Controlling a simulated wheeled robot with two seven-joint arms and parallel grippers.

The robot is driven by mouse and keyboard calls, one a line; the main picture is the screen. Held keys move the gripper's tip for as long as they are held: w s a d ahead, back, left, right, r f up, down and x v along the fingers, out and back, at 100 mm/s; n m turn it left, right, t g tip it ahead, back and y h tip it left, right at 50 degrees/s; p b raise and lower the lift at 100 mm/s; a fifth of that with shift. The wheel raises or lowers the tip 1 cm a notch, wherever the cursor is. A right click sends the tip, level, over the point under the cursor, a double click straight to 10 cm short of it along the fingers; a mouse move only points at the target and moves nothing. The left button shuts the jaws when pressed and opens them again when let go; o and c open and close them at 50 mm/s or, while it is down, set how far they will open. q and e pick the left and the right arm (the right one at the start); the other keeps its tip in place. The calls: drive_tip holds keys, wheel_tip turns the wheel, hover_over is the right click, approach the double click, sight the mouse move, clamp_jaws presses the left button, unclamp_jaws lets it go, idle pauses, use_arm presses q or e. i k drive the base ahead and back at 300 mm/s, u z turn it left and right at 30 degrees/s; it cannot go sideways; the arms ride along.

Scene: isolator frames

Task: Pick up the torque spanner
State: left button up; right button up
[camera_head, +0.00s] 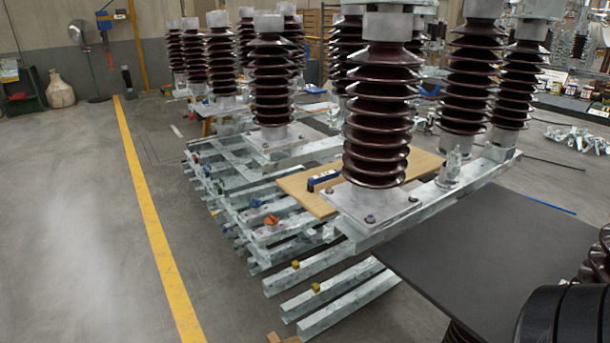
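I cannot clearly make out a torque spanner. A small blue object (323,178) with a pale patch lies on the wooden board (300,190), just left of the nearest tall insulator (378,115). Part of it may be hidden behind that insulator, and it is too small to identify. Neither of my grippers shows in the head view.
Tall brown ribbed insulators stand on galvanised steel frames (345,318). A dark flat panel (480,250) is at front right, with dark ribbed parts (570,315) at its lower-right corner. Open floor with a yellow line (150,225) lies left.

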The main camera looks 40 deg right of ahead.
sight(315, 180)
drive_tip(key=u, duration=0.2)
drive_tip(key=i, duration=1.9)
drive_tip(key=z, duration=1.2)
drive_tip(key=i, duration=1.2)
drive_tip(key=z, duration=1.2)
